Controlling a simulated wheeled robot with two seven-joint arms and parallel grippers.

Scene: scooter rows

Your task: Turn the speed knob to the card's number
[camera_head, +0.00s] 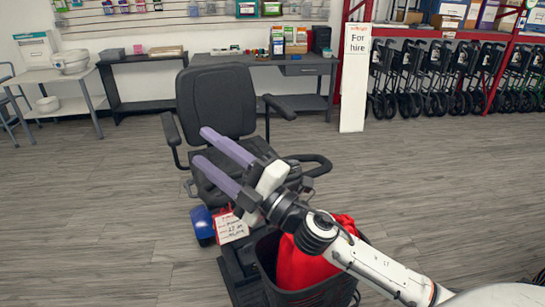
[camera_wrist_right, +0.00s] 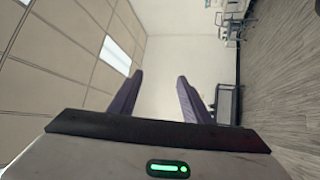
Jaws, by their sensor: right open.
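A mobility scooter with a black seat (camera_head: 217,100) stands in the middle of the head view. A white card with red edging and handwriting (camera_head: 231,226) hangs at its front; its writing is too small to read. My right gripper (camera_head: 203,148) is open and empty, its two purple fingers reaching left in front of the seat, above the card. In the right wrist view the same gripper (camera_wrist_right: 160,75) has bare space between its fingers. I cannot make out the speed knob; my gripper and wrist cover part of the scooter's front. My left gripper is not in view.
A basket (camera_head: 262,250) holding a red bag (camera_head: 304,262) sits at the scooter's front, below my right forearm. A blue body part (camera_head: 202,226) is beside the card. A "For hire" sign (camera_head: 354,75) and folded walkers (camera_head: 440,80) stand behind. Floor at left is clear.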

